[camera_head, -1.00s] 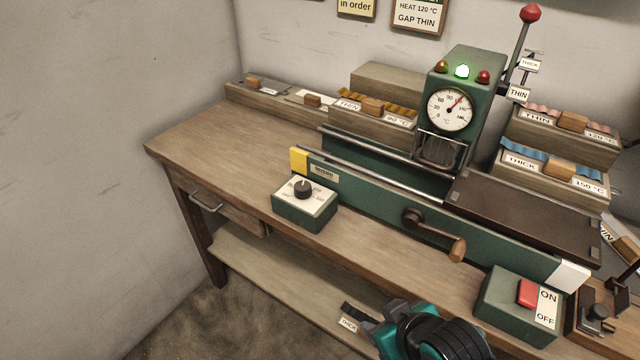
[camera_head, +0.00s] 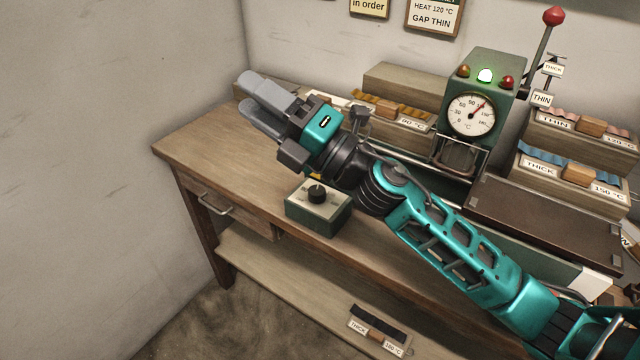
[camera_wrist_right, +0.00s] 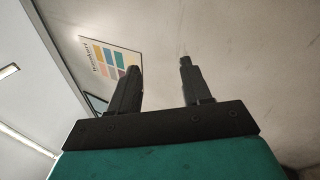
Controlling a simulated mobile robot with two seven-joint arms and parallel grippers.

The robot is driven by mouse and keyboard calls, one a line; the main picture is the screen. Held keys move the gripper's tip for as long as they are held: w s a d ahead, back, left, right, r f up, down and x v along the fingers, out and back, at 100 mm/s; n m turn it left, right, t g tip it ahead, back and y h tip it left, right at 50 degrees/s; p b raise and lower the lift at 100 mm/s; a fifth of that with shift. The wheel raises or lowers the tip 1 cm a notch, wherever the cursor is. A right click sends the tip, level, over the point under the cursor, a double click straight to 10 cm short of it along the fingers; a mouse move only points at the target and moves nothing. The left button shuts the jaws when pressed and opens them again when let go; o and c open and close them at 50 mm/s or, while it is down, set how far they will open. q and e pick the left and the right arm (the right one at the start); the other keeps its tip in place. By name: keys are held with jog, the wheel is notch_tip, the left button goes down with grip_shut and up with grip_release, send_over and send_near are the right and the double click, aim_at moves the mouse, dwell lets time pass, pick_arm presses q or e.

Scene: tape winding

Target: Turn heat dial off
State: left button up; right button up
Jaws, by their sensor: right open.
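The heat dial is a black knob (camera_head: 317,194) on a pale plate on top of a small green box (camera_head: 318,217), at the front of the bench in the head view. My right gripper (camera_head: 257,106) is above the bench, up and to the left of the dial, apart from it. Its two grey fingers point up and left, spread and empty. The right wrist view shows the open fingers (camera_wrist_right: 156,85) against wall and ceiling, with no dial in sight. The gauge (camera_head: 471,114) on the green machine has its red needle at the upper right. My left gripper is not in view.
Strip trays (camera_head: 398,108) stand at the back. The bench's left end (camera_head: 205,145) is clear. A dark strip (camera_head: 378,322) lies on the lower shelf.

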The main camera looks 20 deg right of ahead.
jog(key=a+f+n+g+y, duration=0.2)
jog(key=a+n+g, duration=0.2)
jog(key=n+g, duration=0.6)
jog(key=n+g+h, duration=0.4)
jog(key=n+h, duration=0.4)
jog(key=h, duration=0.6)
send_near(317, 190)
jog(key=x, duration=0.8)
jog(key=shift+a+f, duration=0.1)
jog(key=shift+f, duration=0.15)
jog(key=shift+c, duration=0.3)
